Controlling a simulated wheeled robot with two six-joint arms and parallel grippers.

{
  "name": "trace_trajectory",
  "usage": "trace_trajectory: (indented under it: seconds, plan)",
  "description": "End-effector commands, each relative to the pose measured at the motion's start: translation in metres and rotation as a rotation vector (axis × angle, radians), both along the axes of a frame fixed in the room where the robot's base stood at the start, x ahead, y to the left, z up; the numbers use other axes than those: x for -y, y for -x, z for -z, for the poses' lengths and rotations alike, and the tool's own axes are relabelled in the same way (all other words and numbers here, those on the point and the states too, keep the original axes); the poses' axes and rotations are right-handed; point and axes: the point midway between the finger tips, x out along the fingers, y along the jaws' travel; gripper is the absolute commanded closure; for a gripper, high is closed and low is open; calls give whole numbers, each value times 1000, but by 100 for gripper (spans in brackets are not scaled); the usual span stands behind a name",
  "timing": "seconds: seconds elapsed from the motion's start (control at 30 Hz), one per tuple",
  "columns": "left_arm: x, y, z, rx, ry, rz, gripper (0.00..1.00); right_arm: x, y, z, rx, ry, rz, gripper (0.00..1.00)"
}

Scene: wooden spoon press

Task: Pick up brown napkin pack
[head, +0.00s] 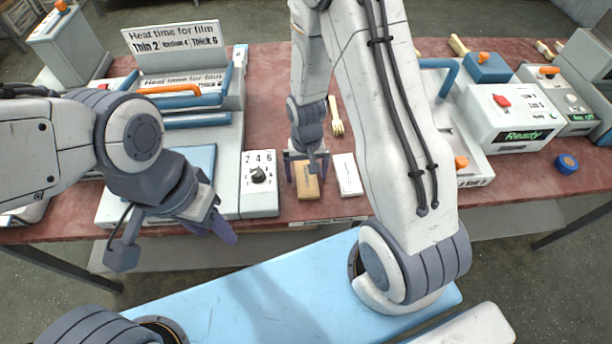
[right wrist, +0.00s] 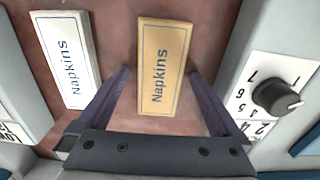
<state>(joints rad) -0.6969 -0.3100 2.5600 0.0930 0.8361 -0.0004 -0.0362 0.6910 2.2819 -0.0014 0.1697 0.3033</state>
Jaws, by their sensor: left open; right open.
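The brown napkin pack (head: 307,182) lies flat on the red table near its front edge, between the dial box and a white napkin pack. In the right wrist view the brown pack (right wrist: 164,68) lies between the open fingers of my right gripper (right wrist: 162,92), with its "Napkins" print facing up. My right gripper (head: 306,166) is open above the pack, and no contact shows. My left gripper (head: 222,222) is open and empty, in front of the table on the left. Part of its fingers is hidden.
A white napkin pack (head: 347,175) lies right beside the brown one; it also shows in the right wrist view (right wrist: 66,58). The dial box (head: 259,186) stands close on the left. A wooden spoon (head: 335,120) lies behind. A press machine (head: 190,98) stands left, a "Ready" machine (head: 512,112) right.

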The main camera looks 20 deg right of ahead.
Motion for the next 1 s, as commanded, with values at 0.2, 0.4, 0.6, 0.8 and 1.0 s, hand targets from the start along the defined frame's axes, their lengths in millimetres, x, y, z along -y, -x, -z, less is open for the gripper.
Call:
trace_trajectory:
  seconds: [0.2, 0.4, 0.6, 0.8, 1.0]
  plan:
    - [0, 0, 0, 0, 0, 0, 50, 0, 0, 0, 1, 0, 0, 23]
    - [0, 0, 0, 0, 0, 0, 50, 0, 0, -1, 1, 0, 0, 81]
    - [0, 0, 0, 0, 0, 0, 50, 0, -1, -1, 1, 0, 0, 81]
    - [0, 0, 1, 0, 0, 0, 50, 0, -1, -11, 4, 0, 0, 81]
    - [0, 0, 3, 0, 0, 0, 50, 0, -2, -42, 9, -1, 0, 81]
